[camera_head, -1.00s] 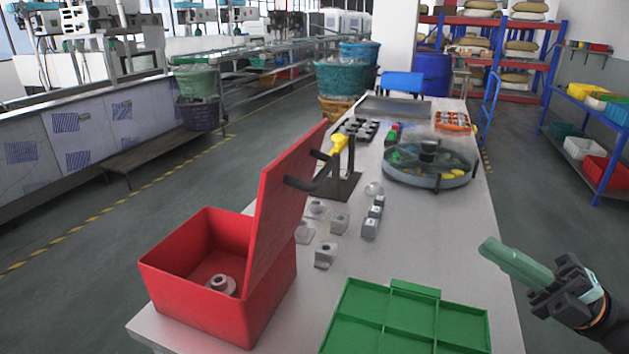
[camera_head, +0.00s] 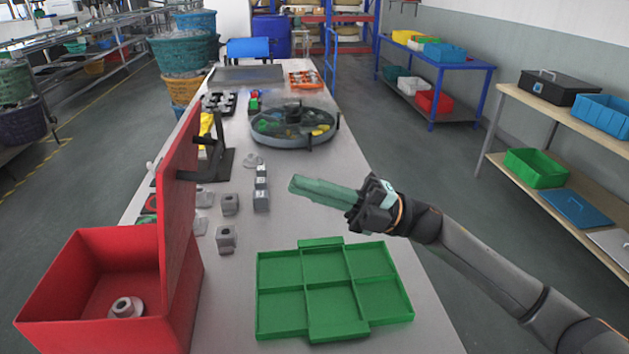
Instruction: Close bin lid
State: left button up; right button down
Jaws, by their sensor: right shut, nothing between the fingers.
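The red bin (camera_head: 92,262) stands at the near left end of the table, with one grey metal part (camera_head: 126,307) on its floor. Its red lid (camera_head: 179,205) stands up, nearly vertical, along the bin's right side, so the bin is open. My right gripper (camera_head: 294,184) is shut and empty. It is above the table, to the right of the lid and clear of it, with its green fingers pointing left. My left gripper is not in view.
A green divided tray (camera_head: 334,292) lies on the table (camera_head: 236,333) below my right gripper. Several grey metal parts (camera_head: 226,239) stand between lid and tray. A round tank (camera_head: 294,126) and a dark stand (camera_head: 215,159) are farther back.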

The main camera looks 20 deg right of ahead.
aim_at(218, 158)
jog(key=p+x, duration=0.2)
jog(key=x, duration=0.6)
jog(key=shift+a+r, duration=0.15)
jog(key=shift+r, duration=0.1)
jog(key=shift+w+a+r+p, duration=0.15)
jog(key=shift+a+p, duration=0.25)
jog(key=shift+a, duration=0.25)
jog(key=shift+w, duration=0.15)
